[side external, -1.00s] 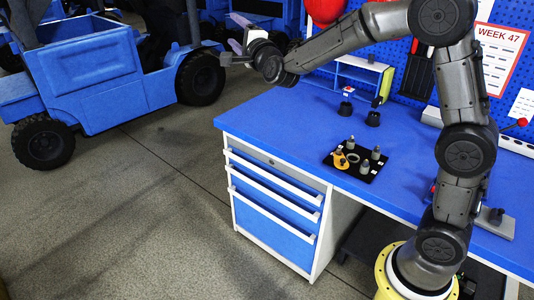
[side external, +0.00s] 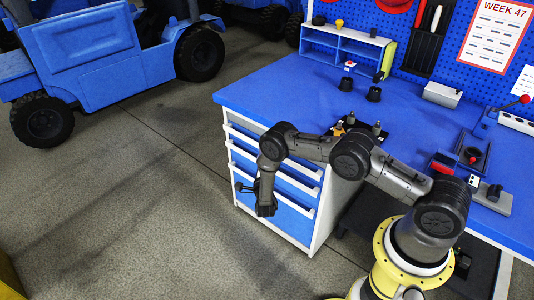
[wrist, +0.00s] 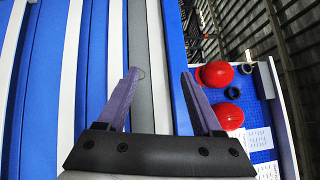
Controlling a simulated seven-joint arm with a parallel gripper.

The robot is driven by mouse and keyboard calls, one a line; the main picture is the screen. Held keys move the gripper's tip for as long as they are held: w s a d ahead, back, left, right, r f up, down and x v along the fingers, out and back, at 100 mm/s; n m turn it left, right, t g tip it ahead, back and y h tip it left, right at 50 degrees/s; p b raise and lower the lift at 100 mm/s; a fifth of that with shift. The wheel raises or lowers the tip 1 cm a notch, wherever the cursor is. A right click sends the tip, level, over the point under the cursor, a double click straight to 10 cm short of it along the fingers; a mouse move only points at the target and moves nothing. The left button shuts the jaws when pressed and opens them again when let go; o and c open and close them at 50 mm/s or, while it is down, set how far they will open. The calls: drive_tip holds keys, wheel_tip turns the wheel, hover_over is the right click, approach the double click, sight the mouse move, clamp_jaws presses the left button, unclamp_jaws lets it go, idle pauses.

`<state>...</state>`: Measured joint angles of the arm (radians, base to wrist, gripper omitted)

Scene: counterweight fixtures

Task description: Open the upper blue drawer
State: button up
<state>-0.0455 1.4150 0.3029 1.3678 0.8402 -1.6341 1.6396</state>
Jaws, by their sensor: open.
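The blue drawers (side external: 243,152) with white bar handles (side external: 241,137) are stacked in the bench's left end and look shut. My arm hides part of their fronts. My gripper (side external: 242,187) hangs low in front of the cabinet in the side view, apart from the upper handle as far as I can see. In the wrist view my gripper (wrist: 160,72) is open and empty, with two purple fingers spread. There the drawer fronts (wrist: 95,60) and white handles (wrist: 70,70) run as upright stripes, mostly left of and behind the fingers.
The blue worktop (side external: 290,95) carries two dark cylinders (side external: 374,94) and a small shelf (side external: 345,45). A tray with fittings is partly behind my arm. A blue vehicle (side external: 80,50) stands at the back left. The grey floor (side external: 130,200) left of the drawers is clear.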

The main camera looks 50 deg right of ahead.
drive_tip(key=s+f+n+y, duration=0.1)
drive_tip(key=s+f, duration=0.4)
drive_tip(key=f, duration=0.3)
drive_tip(key=x, duration=1.4)
drive_tip(key=shift+f+g, duration=0.25)
drive_tip(key=shift+g, duration=0.05)
drive_tip(key=shift+c, duration=0.3)
drive_tip(key=shift+s, duration=0.1)
clamp_jaws()
